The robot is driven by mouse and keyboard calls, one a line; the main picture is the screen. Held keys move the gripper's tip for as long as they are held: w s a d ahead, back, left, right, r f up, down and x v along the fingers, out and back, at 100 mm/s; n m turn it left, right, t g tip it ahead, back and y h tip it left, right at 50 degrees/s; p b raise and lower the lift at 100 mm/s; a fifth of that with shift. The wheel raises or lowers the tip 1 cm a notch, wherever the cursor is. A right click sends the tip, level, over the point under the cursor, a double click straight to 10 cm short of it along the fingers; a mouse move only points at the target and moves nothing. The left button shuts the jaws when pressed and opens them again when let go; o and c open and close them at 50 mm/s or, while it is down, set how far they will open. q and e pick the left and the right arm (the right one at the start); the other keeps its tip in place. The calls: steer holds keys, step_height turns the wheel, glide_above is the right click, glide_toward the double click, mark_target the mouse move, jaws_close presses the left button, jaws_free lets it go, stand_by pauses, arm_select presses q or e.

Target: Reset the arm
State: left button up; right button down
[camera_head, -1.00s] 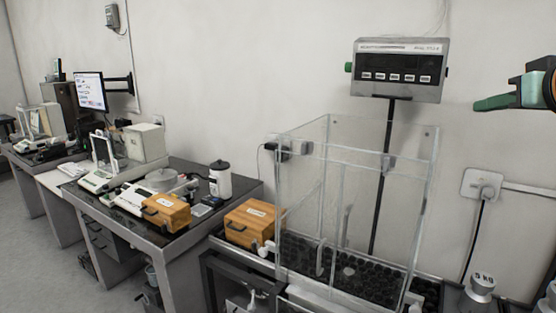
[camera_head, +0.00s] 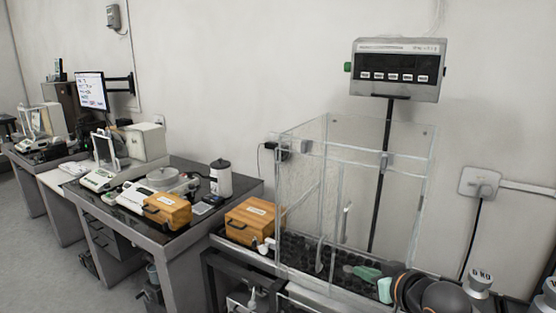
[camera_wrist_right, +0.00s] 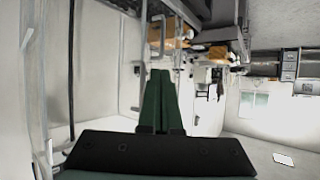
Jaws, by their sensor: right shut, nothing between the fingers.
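The right wrist view shows the green fingers (camera_wrist_right: 160,80) side by side, pointing away from the camera. The dark part of my right arm is at the bottom right edge of the head view. My left gripper is not in view.
A scale display (camera_head: 398,70) stands on a black post behind the shield. Wooden boxes (camera_head: 252,221) sit left of it. Metal weights (camera_head: 479,283) stand at the right. A balance table (camera_head: 235,198) with instruments is at left. The wall area on the upper right is clear.

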steer(key=s+a+f+g, duration=0.1)
steer(key=s+f, duration=0.5)
steer(key=f, duration=0.4)
steer(key=s+a+f, duration=0.2)
steer(key=s+f, duration=0.4)
steer(key=f, duration=0.3)
steer(key=s+f+h, duration=0.1)
steer(key=s+f, duration=0.4)
steer(key=s, duration=0.4)
steer(key=s+d+f+m+g, duration=0.1)
steer(key=s+f, duration=0.5)
steer(key=s, duration=0.3)
steer(key=shift+g+h, duration=0.3)
steer(key=shift+h, duration=0.1)
steer(key=shift+d, duration=0.1)
